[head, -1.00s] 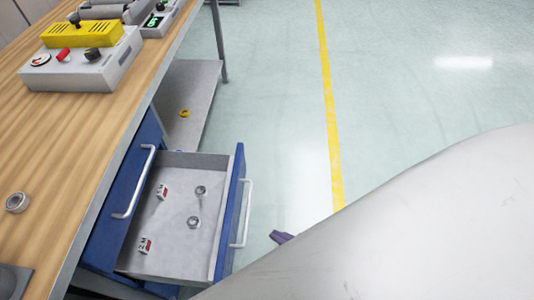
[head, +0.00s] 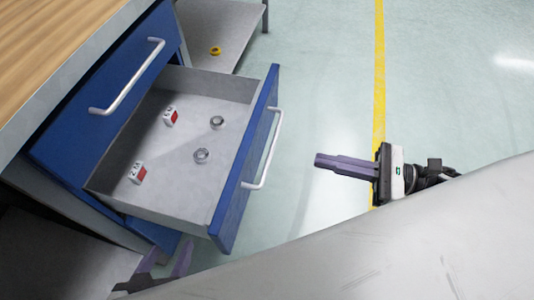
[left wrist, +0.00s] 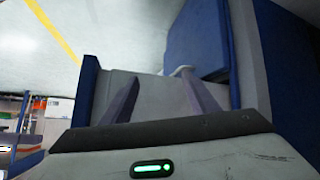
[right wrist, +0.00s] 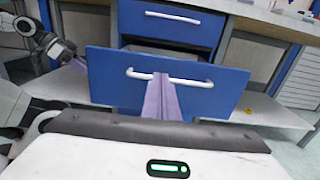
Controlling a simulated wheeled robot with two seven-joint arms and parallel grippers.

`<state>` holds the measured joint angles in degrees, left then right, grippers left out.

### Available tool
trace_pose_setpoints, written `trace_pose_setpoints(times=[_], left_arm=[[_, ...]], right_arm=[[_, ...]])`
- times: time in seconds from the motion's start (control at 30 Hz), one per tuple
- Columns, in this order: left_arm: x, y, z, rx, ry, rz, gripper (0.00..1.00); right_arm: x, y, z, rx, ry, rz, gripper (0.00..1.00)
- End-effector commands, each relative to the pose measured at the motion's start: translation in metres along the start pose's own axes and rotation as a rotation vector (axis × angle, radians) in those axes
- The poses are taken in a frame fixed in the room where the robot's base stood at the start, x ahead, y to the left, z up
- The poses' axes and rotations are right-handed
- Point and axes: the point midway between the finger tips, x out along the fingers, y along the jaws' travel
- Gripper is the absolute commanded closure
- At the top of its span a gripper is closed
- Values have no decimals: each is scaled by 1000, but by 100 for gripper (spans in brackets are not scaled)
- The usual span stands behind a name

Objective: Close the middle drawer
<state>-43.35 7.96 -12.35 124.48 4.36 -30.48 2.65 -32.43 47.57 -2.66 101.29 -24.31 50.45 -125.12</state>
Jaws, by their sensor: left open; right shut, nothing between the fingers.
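The middle drawer (head: 190,185) is pulled out, with a grey tray, a blue front (head: 232,205) and a white bar handle (head: 268,150). My right gripper (head: 318,160) is shut and empty, apart from the drawer front and pointing at it. In the right wrist view its closed purple fingers (right wrist: 160,82) appear in front of the drawer front (right wrist: 112,78) and overlap the handle (right wrist: 205,83). My left gripper (head: 168,262) is open and low, by the near side of the drawer, partly hidden by my arm. The left wrist view shows its spread fingers (left wrist: 160,95) before the grey drawer side (left wrist: 150,82).
A shut blue drawer (head: 95,85) with a white handle sits above, under the wooden worktop (head: 60,45). The open drawer holds two metal rings (head: 201,155) and two small white-and-red boxes (head: 137,172). A lower shelf (head: 225,25) holds a yellow ring. Floor right of the drawer is clear.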

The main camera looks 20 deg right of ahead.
Motion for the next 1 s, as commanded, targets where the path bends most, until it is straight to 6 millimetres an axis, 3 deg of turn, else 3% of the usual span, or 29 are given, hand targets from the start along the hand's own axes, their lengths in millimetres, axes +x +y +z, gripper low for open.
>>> trace_pose_setpoints(times=[0.6, 0.8, 1.0], left_arm=[[7, 2, 4, -5, -14, 12, 46], [10, 3, 0, 0, -12, 15, 46], [10, 4, 1, 0, -18, 18, 46]], right_arm=[[115, 0, 2, 0, -4, 0, 100], [132, 0, 2, 2, -2, -1, 100], [136, 0, 1, 3, 0, -2, 100]])
